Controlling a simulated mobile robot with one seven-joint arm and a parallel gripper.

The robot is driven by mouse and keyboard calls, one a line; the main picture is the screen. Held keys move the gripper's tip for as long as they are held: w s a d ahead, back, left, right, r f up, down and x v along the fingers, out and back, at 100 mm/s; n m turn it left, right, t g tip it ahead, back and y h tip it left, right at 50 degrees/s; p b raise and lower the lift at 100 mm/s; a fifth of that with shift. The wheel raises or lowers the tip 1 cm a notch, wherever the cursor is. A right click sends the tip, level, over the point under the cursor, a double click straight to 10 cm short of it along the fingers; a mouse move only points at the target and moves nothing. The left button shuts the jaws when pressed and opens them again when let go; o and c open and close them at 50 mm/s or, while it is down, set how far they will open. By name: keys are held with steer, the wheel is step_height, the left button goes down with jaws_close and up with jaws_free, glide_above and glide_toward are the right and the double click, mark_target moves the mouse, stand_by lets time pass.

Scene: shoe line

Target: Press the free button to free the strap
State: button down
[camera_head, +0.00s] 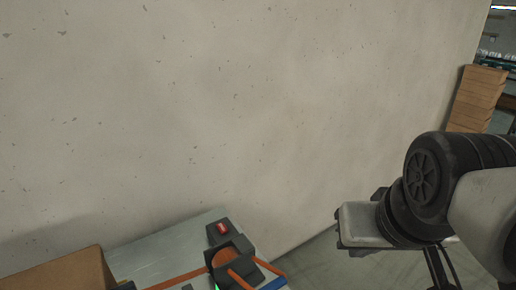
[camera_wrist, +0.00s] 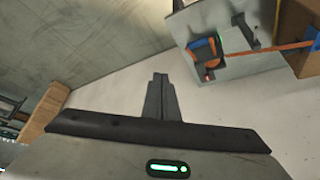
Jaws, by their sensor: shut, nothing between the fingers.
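A dark strapping device (camera_head: 232,258) with an orange strap (camera_head: 178,279) sits on a grey metal table (camera_head: 165,248) at the bottom of the head view. A red button (camera_head: 221,228) is on its black housing, and a green glow shows low beside it. The wrist view shows the device (camera_wrist: 205,50), the strap (camera_wrist: 265,48) and a small red spot (camera_wrist: 207,77) on its near edge. My gripper (camera_wrist: 160,76) is shut and empty, apart from the device, which lies above and right of the fingers in the wrist view. No button label is readable.
A cardboard box (camera_head: 65,272) stands on the table at the lower left, with the strap running to it. A pale wall (camera_head: 250,110) rises behind the table. Stacked brown boxes (camera_head: 478,98) stand at the far right. Bare floor (camera_head: 320,262) lies right of the table.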

steer(key=w+a+f+n+y+b, duration=0.1)
steer(key=w+a+y+b, duration=0.1)
steer(key=w+a, duration=0.5)
steer(key=w+a+f+y+b, duration=0.15)
steer(key=w+a, duration=0.25)
steer(key=w, duration=0.6)
steer(key=m+t+y+b, duration=0.1)
steer(key=y+b, duration=0.2)
steer(key=b, duration=0.4)
glide_above(224, 229)
step_height(224, 229, down, 27)
steer(key=shift+r, duration=0.2)
step_height(224, 229, down, 8)
steer(key=b, duration=0.6)
steer(key=shift+f+b, duration=0.4)
steer(key=shift+b, duration=0.15)
steer(key=shift+f, duration=0.1)
